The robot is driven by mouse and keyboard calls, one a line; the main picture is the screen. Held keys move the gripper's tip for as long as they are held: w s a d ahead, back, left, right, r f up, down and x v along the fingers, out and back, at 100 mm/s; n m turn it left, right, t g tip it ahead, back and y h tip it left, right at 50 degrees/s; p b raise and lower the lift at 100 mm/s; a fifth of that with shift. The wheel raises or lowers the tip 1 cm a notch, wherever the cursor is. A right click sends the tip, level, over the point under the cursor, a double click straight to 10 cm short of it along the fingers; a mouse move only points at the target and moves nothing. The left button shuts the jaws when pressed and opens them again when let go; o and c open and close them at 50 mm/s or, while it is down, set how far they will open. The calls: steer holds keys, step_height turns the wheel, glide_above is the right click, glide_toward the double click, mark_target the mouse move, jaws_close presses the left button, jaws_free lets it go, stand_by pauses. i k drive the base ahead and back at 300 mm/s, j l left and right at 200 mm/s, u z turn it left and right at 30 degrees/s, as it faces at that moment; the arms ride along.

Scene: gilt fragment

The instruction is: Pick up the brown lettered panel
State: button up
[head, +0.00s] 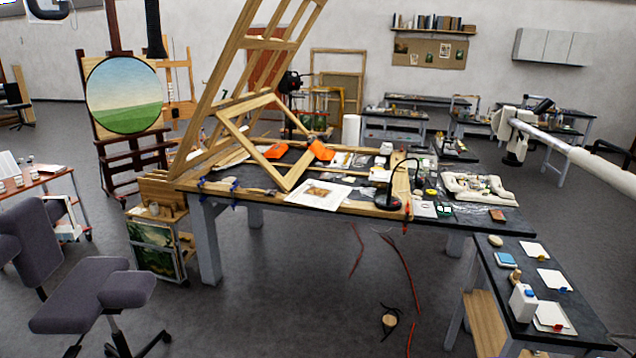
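A small reddish-brown flat piece (497,215) lies on the dark top of the long table, near its front right edge. It may be the brown lettered panel, but any lettering is too small to read. It lies flat, in front of a pale ornate piece (478,188). A larger red-brown board (266,76) stands upright behind the wooden frame at the back, partly hidden by it, and I see no letters on it. My gripper cannot be made out in the head view, so I see nothing held.
The long table (240,191) bears a large tilted wooden frame (212,115), a black lamp (389,200) and papers. A side bench (500,303) stands at the front right. A grey chair (92,301) is at the front left. Red cables (399,262) and a small round item (389,320) lie on open floor.

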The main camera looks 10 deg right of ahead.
mark_target(497, 216)
steer(key=i+j, duration=0.2)
steer(key=i, duration=0.2)
steer(key=i+j, duration=0.15)
steer(key=i, duration=0.3)
steer(key=i+j, duration=0.15)
steer(key=i, duration=0.25)
steer(key=i+l+z, duration=0.25)
steer(key=i+z, duration=0.95)
steer(key=i+j+z, duration=0.15)
steer(key=i+z, duration=0.3)
steer(key=i+l, duration=0.1)
steer(key=i, duration=0.5)
steer(key=i+l+z, duration=0.15)
steer(key=i, duration=0.45)
